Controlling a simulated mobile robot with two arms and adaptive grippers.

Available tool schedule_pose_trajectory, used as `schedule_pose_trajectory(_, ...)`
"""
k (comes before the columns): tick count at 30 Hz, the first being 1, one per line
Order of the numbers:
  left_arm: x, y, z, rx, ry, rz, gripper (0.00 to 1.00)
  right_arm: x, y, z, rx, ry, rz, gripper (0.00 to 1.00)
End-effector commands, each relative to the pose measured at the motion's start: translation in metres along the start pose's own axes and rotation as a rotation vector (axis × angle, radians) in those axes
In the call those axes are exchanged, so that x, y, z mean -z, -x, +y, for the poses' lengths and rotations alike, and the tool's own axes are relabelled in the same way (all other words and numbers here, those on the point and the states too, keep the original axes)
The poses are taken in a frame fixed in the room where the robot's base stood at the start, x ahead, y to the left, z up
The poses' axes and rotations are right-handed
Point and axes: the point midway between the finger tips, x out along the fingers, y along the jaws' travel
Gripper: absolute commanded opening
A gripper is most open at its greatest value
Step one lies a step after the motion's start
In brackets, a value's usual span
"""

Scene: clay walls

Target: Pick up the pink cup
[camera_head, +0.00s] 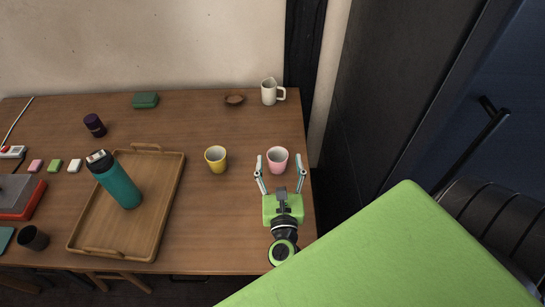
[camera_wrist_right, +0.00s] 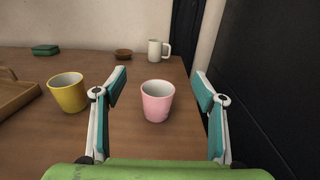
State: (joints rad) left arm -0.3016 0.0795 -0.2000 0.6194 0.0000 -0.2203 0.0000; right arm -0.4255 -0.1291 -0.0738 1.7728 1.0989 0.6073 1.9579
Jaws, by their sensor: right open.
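The pink cup (camera_head: 277,163) stands upright near the right edge of the wooden table. In the right wrist view the pink cup (camera_wrist_right: 157,103) is centred between the open fingers, with table visible on both sides of it. My right gripper (camera_head: 279,161) is open, with one finger to either side of the cup in the head view and neither visibly touching it. The right gripper (camera_wrist_right: 160,82) also shows in the wrist view. My left gripper is not in view.
A yellow cup (camera_head: 216,162) stands left of the pink cup. A white mug (camera_head: 270,93) and a small brown bowl (camera_head: 234,100) are at the back. A wooden tray (camera_head: 86,230) carries a teal bottle (camera_head: 119,184). A dark cabinet (camera_head: 385,100) stands right of the table.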

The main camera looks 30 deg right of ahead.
Motion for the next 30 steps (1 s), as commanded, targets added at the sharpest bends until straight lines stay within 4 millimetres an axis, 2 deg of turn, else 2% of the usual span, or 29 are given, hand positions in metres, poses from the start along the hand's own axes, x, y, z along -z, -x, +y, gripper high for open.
schedule_pose_trajectory(1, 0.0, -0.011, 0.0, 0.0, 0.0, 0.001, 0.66, 0.012, 0.0, 0.0, -0.001, 0.002, 0.001, 0.65)
schedule_pose_trajectory(13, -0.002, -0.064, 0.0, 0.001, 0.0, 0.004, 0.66, 0.077, 0.0, 0.001, -0.002, 0.004, 0.0, 0.65)
schedule_pose_trajectory(14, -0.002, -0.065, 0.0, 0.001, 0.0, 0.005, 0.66, 0.078, -0.001, 0.001, -0.002, 0.003, -0.001, 0.65)
schedule_pose_trajectory(15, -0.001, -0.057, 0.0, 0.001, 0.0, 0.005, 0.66, 0.069, -0.008, 0.001, -0.001, 0.002, -0.004, 0.65)
schedule_pose_trajectory(20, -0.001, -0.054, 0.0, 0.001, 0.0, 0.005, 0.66, 0.069, -0.023, 0.001, -0.001, 0.002, -0.002, 0.65)
schedule_pose_trajectory(27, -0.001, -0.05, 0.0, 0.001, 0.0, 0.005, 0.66, 0.07, -0.062, 0.001, -0.002, 0.004, -0.001, 0.65)
schedule_pose_trajectory(30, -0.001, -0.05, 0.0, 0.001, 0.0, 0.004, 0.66, 0.07, -0.072, 0.001, -0.002, 0.003, 0.0, 0.65)
